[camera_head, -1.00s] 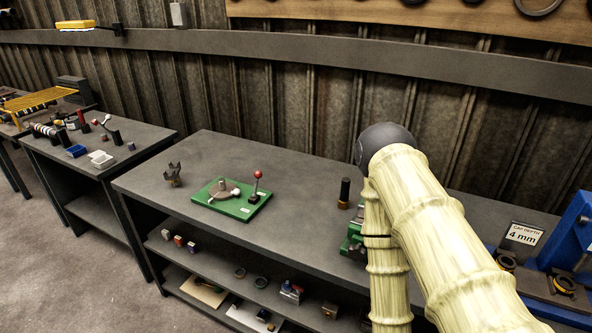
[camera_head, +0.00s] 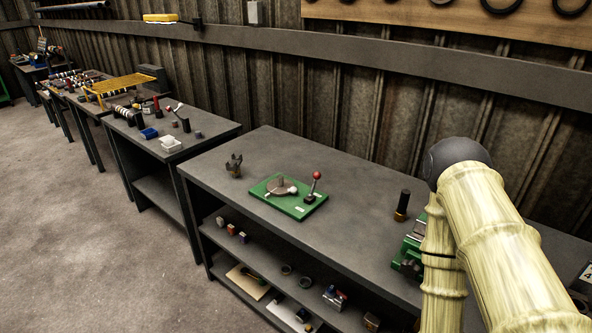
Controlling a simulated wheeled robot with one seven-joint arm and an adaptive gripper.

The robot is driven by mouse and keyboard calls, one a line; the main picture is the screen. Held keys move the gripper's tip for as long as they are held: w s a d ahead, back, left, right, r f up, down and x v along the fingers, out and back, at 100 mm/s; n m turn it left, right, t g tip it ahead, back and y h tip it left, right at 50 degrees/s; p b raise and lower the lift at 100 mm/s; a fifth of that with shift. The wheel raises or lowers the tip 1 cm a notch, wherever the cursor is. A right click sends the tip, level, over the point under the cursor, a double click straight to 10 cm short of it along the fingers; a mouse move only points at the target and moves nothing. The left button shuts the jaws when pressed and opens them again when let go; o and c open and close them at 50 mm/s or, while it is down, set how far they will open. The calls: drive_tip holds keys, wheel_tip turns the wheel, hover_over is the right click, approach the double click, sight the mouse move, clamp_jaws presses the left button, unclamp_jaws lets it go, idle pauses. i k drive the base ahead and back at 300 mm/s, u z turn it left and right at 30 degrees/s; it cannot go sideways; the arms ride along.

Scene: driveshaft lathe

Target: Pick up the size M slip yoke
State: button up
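A small dark metal forked part (camera_head: 234,166), which looks like a yoke, stands upright near the left end of the grey workbench (camera_head: 290,150). I cannot read any size mark on it. A green base plate (camera_head: 288,197) with a round metal fixture and a red-knobbed lever (camera_head: 316,178) sits to its right on the same bench. My pale ribbed arm fills the right side of the view, well apart from the forked part. My gripper is not visible.
A black cylinder with a brass-coloured base (camera_head: 402,205) and a green device (camera_head: 410,252) stand near my arm. Shelves below hold small parts. More benches with a blue bin (camera_head: 149,133) and a yellow rack (camera_head: 122,88) run left. The left floor is open.

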sight(235, 167)
drive_tip(key=z, duration=0.05)
drive_tip(key=k, duration=0.6)
drive_tip(key=u, duration=0.65)
drive_tip(key=i, duration=0.65)
drive_tip(key=u, duration=0.65)
drive_tip(key=i, duration=1)
drive_tip(key=z, duration=0.25)
